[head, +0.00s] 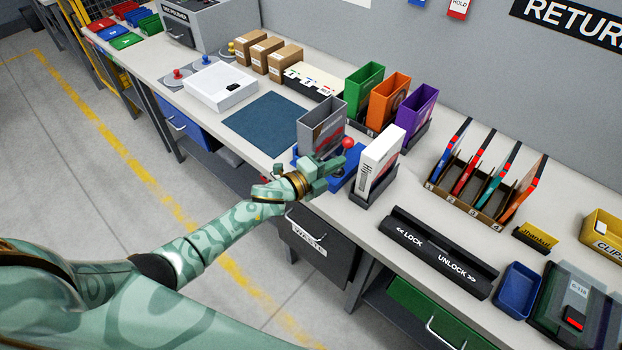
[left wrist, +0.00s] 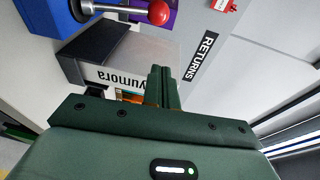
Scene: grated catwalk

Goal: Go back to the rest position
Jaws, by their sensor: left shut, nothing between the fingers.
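My left arm reaches in from the lower left of the head view. My left gripper (head: 333,165) is at the front edge of the bench, beside a blue lever unit (head: 346,177) with a red knob (head: 348,142). In the left wrist view its fingers (left wrist: 164,74) are together with nothing between them. The red knob (left wrist: 159,12) and its metal lever show at the top of that view. I cannot tell whether the gripper touches the blue unit. My right gripper is not in view.
A white box file (head: 378,160) stands just right of the gripper, a grey one (head: 322,127) behind it. A black LOCK/UNLOCK bar (head: 440,252) lies farther right. A drawer (head: 318,240) is below the bench edge. The floor (head: 130,175) at left is clear.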

